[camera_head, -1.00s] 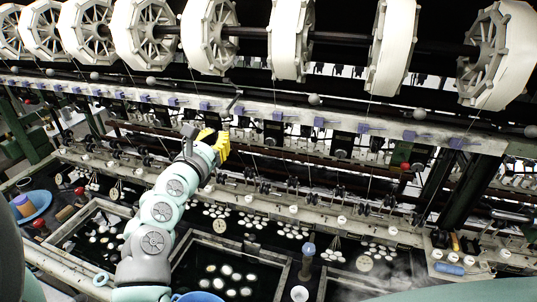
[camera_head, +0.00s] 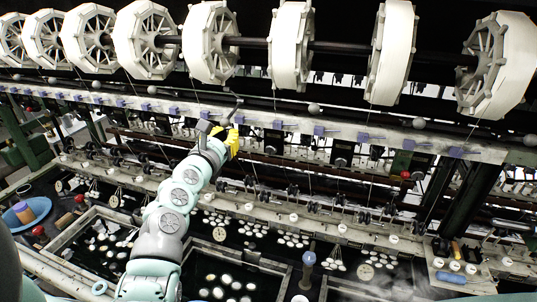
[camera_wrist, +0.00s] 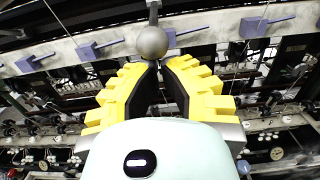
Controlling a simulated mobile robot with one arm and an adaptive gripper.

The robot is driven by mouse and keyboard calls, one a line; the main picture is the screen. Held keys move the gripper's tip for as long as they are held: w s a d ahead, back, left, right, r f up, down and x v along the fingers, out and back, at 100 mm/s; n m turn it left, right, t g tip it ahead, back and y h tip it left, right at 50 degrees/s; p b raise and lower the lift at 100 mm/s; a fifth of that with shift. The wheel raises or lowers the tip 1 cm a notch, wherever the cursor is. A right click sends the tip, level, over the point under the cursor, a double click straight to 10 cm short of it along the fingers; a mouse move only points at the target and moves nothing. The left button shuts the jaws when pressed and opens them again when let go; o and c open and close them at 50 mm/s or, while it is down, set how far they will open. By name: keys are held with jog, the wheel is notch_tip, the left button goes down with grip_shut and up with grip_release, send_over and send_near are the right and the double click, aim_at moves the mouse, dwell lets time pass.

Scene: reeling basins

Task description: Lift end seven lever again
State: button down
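My gripper (camera_head: 232,131), with yellow fingers and black pads, reaches up to the pale rail (camera_head: 300,126) below the reels. In the wrist view my gripper (camera_wrist: 160,65) shows its fingers converging, with only a narrow gap at the tips. A grey ball knob (camera_wrist: 152,42) on a dark rod lies right at the tips; contact is unclear. A dark bent lever rod (camera_head: 237,104) rises beside the fingers in the head view. Other grey ball knobs (camera_head: 313,107) stand along the machine. No number marks are legible, so I cannot tell which end this is.
Large white reels (camera_head: 291,45) hang across the top. Blue-violet blocks (camera_head: 321,131) line the rail, with thin threads passing it. Below are basins with white cocoons (camera_head: 222,283), a blue bowl (camera_head: 27,211) at left and a post with a blue top (camera_head: 308,258).

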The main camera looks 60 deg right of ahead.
aim_at(224, 127)
jog(key=shift+s+r+p, duration=0.1)
jog(key=shift+r+p, duration=0.3)
jog(key=shift+r, duration=0.1)
jog(key=shift+r+p, duration=1)
jog(key=shift+p, duration=0.1)
jog(key=shift+r, duration=0.1)
jog(key=shift+d+r+p, duration=0.1)
jog(key=shift+r+p, duration=0.85)
jog(key=shift+p, duration=0.1)
jog(key=shift+f+b, duration=0.75)
jog(key=shift+f, duration=0.2)
jog(key=v, duration=1.6)
jog(key=shift+b, duration=0.4)
